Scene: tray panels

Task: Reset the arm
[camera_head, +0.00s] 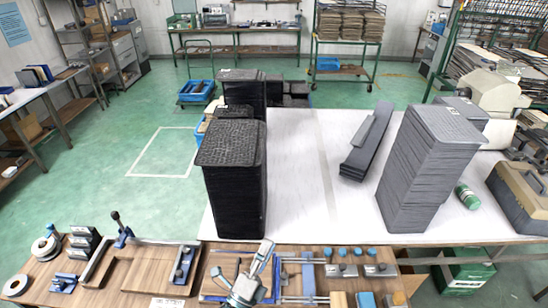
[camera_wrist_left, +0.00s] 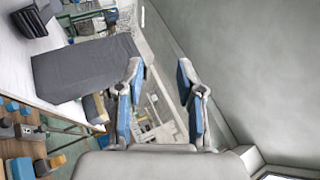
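My left gripper (camera_head: 243,264) shows at the bottom centre of the head view, over the wooden bench. Its two fingers are spread apart and nothing is between them. In the left wrist view the same gripper (camera_wrist_left: 160,75) has its blue-padded fingers apart with an empty gap. A grey stack (camera_wrist_left: 80,68) lies to the left of the fingers in that view, apart from them. My right gripper is not in view.
A black tray stack (camera_head: 232,185) and a grey panel stack (camera_head: 425,165) stand on the white table (camera_head: 310,200). A dark strip-like stack (camera_head: 367,142) lies between them. Tools and fixtures crowd the wooden bench (camera_head: 150,262). Green floor is clear at left.

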